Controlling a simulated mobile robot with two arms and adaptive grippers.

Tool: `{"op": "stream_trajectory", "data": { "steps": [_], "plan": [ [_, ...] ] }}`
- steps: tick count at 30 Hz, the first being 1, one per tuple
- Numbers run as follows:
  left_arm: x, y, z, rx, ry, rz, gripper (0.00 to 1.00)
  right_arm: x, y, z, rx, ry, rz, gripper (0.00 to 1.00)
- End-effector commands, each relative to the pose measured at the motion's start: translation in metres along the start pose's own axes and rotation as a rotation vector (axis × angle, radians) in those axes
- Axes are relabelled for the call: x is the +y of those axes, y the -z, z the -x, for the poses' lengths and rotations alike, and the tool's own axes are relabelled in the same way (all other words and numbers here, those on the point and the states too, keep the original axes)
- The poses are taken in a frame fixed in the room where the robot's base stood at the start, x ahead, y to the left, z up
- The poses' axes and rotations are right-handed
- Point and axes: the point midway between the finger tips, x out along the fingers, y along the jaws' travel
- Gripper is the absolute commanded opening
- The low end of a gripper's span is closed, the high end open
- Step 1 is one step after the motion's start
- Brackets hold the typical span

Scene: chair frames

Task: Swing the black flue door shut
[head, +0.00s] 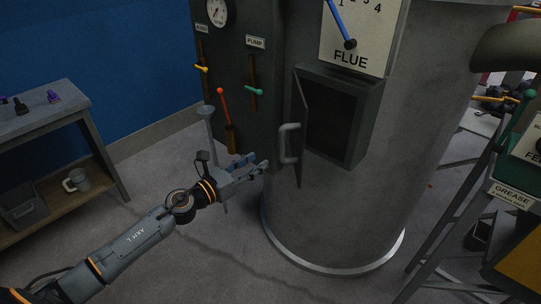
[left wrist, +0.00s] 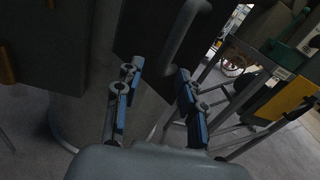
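The black flue door (head: 301,115) stands open on the front of the grey cylindrical boiler (head: 400,140), seen nearly edge-on, left of the dark flue opening (head: 332,115). Its grey handle (head: 288,143) faces left. My left gripper (head: 258,163) is open and empty, just left of and slightly below the handle. In the left wrist view the two blue-padded fingers are spread (left wrist: 160,68), with the handle (left wrist: 183,35) and the dark door (left wrist: 143,35) beyond their tips. I see no contact with the handle. My right gripper is not in view.
A panel left of the door carries a gauge (head: 217,12) and small coloured levers. A blue lever (head: 339,22) sits above the opening. A workbench (head: 45,115) stands at left and a metal frame (head: 450,215) at right. The floor between has free room.

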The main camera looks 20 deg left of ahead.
Motion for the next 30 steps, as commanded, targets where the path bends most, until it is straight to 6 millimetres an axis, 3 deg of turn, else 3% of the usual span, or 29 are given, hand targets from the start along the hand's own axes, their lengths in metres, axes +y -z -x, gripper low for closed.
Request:
{"op": "stream_trajectory", "data": {
  "steps": [3,8,23,24,30],
  "plan": [
    [-0.009,-0.018,-0.001,-0.013,0.03,-0.09,0.4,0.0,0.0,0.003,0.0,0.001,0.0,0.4],
    [-0.011,-0.022,-0.009,-0.018,0.034,-0.105,0.4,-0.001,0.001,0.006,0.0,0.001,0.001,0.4],
    [-0.013,-0.022,-0.081,-0.019,0.033,-0.1,0.4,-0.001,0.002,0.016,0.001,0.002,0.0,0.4],
    [-0.013,-0.022,-0.084,-0.017,0.033,-0.101,0.38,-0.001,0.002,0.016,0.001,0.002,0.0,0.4],
    [-0.013,-0.021,-0.081,-0.016,0.033,-0.101,0.0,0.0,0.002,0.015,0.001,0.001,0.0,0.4]
  ]
}}
